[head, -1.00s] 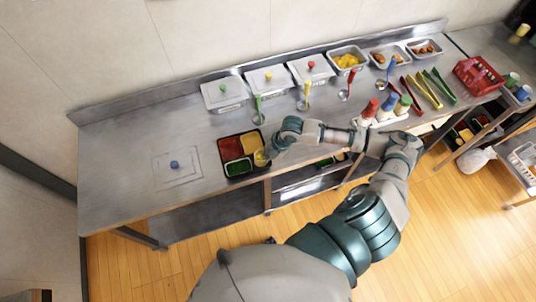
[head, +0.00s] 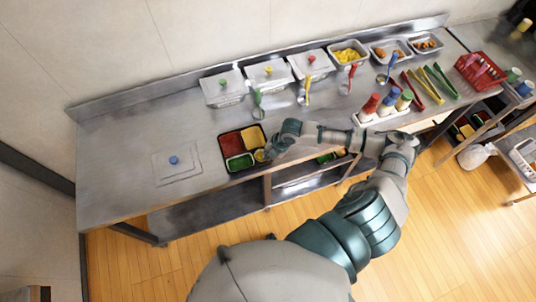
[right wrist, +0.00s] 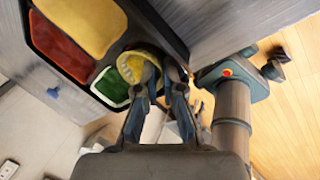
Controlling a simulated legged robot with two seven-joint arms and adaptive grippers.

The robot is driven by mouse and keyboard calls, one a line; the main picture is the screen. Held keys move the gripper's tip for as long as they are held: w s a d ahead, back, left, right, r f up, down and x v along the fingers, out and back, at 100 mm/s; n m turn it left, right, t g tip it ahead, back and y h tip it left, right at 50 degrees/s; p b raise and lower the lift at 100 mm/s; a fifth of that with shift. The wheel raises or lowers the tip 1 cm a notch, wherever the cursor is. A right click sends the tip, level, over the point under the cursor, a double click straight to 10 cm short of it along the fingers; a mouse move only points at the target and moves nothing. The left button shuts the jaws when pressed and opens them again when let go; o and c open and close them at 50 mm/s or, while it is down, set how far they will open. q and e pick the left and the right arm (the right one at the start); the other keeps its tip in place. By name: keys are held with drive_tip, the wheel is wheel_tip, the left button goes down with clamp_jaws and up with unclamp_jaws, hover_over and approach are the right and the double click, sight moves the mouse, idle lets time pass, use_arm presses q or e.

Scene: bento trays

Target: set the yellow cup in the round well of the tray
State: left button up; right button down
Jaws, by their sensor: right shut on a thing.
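The dark tray (head: 224,161) lies near the table's front edge, with red, yellow and green sections; its dark rim also shows in the right wrist view (right wrist: 165,27). The yellow cup (right wrist: 137,66) is at the tray's front right corner, beside the green section (right wrist: 110,86). It also shows small in the head view (head: 259,156). My right gripper (right wrist: 161,76) is shut on the cup's side; in the head view the gripper (head: 267,155) reaches in from the right. The round well is hidden under the cup, and I cannot tell whether the cup touches its floor. My left gripper is not in view.
A flat lid with a blue knob (head: 174,160) lies left of the tray. Lidded steel containers (head: 224,87) and several ladles (head: 258,105) stand behind it. A bottle holder (head: 383,118) stands to the right, near my arm.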

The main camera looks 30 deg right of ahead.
drive_tip(key=shift+a+f, duration=0.1)
drive_tip(key=shift+f, duration=0.2)
drive_tip(key=c, duration=1.2)
unclamp_jaws()
drive_tip(key=v, duration=1.2)
drive_tip(key=shift+f, duration=0.1)
